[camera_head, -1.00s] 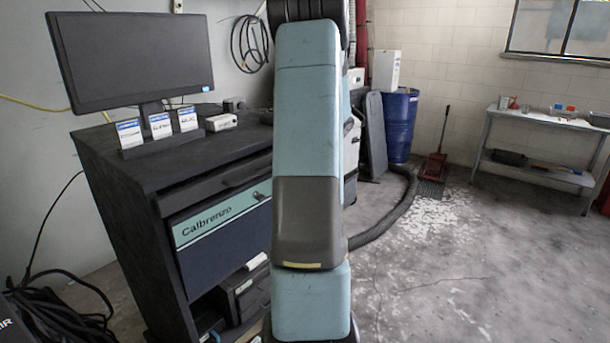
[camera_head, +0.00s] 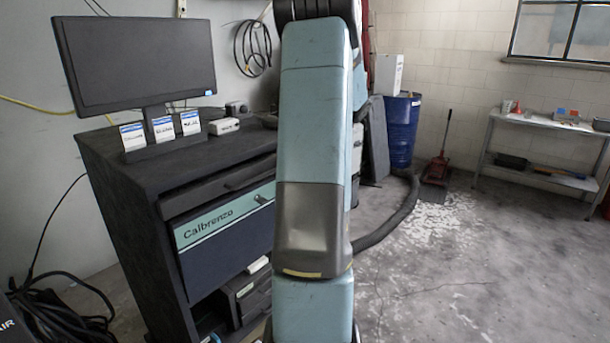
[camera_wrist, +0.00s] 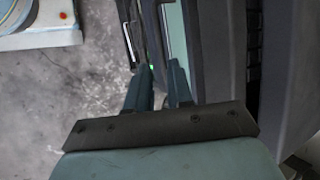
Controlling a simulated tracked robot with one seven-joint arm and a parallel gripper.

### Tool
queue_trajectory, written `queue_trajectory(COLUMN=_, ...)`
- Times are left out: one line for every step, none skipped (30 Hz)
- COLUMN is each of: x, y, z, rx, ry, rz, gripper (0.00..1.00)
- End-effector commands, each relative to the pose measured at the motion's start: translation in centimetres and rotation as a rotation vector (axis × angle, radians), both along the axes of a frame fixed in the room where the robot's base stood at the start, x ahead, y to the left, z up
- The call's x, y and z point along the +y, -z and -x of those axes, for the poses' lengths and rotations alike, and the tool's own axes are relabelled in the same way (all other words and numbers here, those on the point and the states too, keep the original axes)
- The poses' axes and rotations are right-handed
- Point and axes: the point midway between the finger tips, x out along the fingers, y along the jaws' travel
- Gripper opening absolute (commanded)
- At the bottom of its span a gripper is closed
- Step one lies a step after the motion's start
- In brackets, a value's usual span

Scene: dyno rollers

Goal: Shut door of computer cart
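The computer cart (camera_head: 140,235) is dark, with a monitor on top, at the left of the head view. Its dark door (camera_head: 230,245) carries a teal strip reading "Calbrenzo" and sits below a drawer front. From here I cannot tell how far the door stands from the cart. In the wrist view, my gripper (camera_wrist: 161,68) has its two dark fingers apart, with their tips close to a teal strip (camera_wrist: 175,35) and dark upright panels. I see no object clearly held; contact is unclear. My arm hides the gripper and part of the cart's right side in the head view.
A printer-like box (camera_head: 245,295) sits in the cart's lower opening. A thick dark hose (camera_head: 385,228) curves over the floor behind my arm. The floor at right is mostly clear.

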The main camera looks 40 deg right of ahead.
Motion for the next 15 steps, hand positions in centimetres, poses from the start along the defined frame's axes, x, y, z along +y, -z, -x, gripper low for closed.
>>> queue_trajectory(x=-0.5, y=-0.8, z=0.4, rx=0.0, ry=0.001, rz=0.001, gripper=0.21)
queue_trajectory(x=-0.7, y=-1.3, z=0.5, rx=-0.001, ry=0.001, rz=0.002, gripper=0.21)
queue_trajectory(x=-1.0, y=-1.9, z=0.7, rx=-0.001, ry=0.001, rz=0.001, gripper=0.21)
queue_trajectory(x=-1.2, y=-2.3, z=0.9, rx=0.0, ry=0.001, rz=-0.001, gripper=0.21)
queue_trajectory(x=-1.4, y=-2.7, z=1.1, rx=-0.001, ry=0.002, rz=0.0, gripper=0.21)
queue_trajectory(x=-1.6, y=-3.2, z=1.3, rx=0.0, ry=0.0, rz=0.0, gripper=0.21)
queue_trajectory(x=-1.8, y=-3.5, z=1.4, rx=0.0, ry=0.0, rz=0.0, gripper=0.21)
queue_trajectory(x=-2.0, y=-3.8, z=1.5, rx=0.0, ry=0.0, rz=0.0, gripper=0.21)
queue_trajectory(x=-2.1, y=-4.1, z=1.6, rx=0.0, ry=0.0, rz=0.0, gripper=0.21)
queue_trajectory(x=-2.2, y=-4.3, z=1.7, rx=0.001, ry=-0.001, rz=-0.001, gripper=0.21)
queue_trajectory(x=-2.3, y=-4.5, z=1.8, rx=0.001, ry=-0.002, rz=-0.001, gripper=0.21)
queue_trajectory(x=-2.4, y=-4.7, z=1.9, rx=0.001, ry=-0.002, rz=-0.001, gripper=0.21)
queue_trajectory(x=-2.4, y=-4.8, z=1.9, rx=0.001, ry=-0.002, rz=-0.001, gripper=0.21)
queue_trajectory(x=-2.5, y=-4.9, z=2.0, rx=0.001, ry=-0.001, rz=-0.002, gripper=0.21)
queue_trajectory(x=-2.5, y=-5.0, z=2.0, rx=0.001, ry=-0.001, rz=-0.002, gripper=0.21)
